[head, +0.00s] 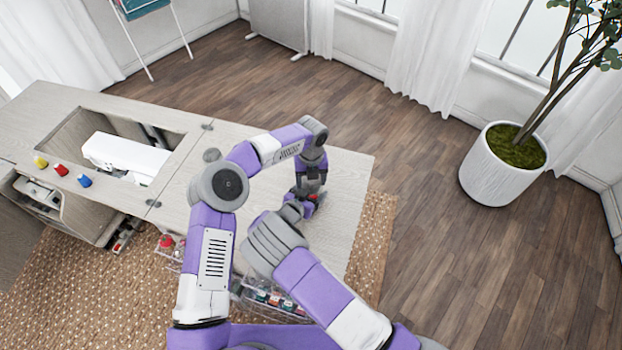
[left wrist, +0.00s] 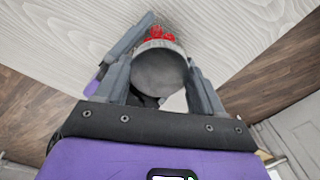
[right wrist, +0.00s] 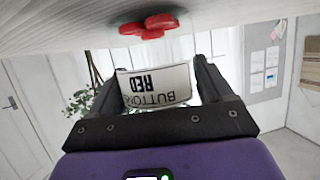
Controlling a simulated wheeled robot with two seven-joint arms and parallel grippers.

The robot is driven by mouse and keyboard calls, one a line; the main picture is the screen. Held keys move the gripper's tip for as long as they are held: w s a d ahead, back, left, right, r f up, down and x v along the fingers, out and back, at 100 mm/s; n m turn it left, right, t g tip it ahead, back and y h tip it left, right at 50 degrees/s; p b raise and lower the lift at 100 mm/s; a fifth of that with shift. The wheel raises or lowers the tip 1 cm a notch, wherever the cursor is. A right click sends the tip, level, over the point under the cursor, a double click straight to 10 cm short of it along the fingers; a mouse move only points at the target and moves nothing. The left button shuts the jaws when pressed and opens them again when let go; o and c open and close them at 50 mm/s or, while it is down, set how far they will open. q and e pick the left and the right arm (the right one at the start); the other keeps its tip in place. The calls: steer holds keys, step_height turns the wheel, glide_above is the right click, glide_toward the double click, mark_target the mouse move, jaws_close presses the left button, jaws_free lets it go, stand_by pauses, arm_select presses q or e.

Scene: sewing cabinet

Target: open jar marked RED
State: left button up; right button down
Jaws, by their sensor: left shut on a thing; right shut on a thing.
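The jar marked RED shows in the right wrist view by its white label (right wrist: 155,85), which reads BUTTONS RED upside down in the picture. Red buttons (right wrist: 148,26) show beyond the label, close to the pale tabletop. My right gripper (right wrist: 158,75) is shut on the jar, one finger at each side. In the left wrist view my left gripper (left wrist: 165,65) is shut on the round grey lid (left wrist: 160,72), with red showing past its rim. I cannot tell whether the lid sits on the jar or is apart. In the head view my left gripper (head: 307,190) is low over the tabletop, with mostly hidden red beside it.
The cabinet top (head: 345,190) is clear right of the grippers. A white sewing machine (head: 125,157) sits in the opening at left. Yellow, red and blue spools (head: 61,169) stand near the front edge. Clear racks hold small jars (head: 268,297) in front, partly behind my arms.

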arm_select(q)
steer(key=shift+d+n, duration=0.15)
steer(key=shift+n, duration=0.15)
arm_select(e)
steer(key=shift+a, duration=0.1)
arm_select(q)
steer(key=o, duration=1.2)
steer(key=shift+c, duration=0.2)
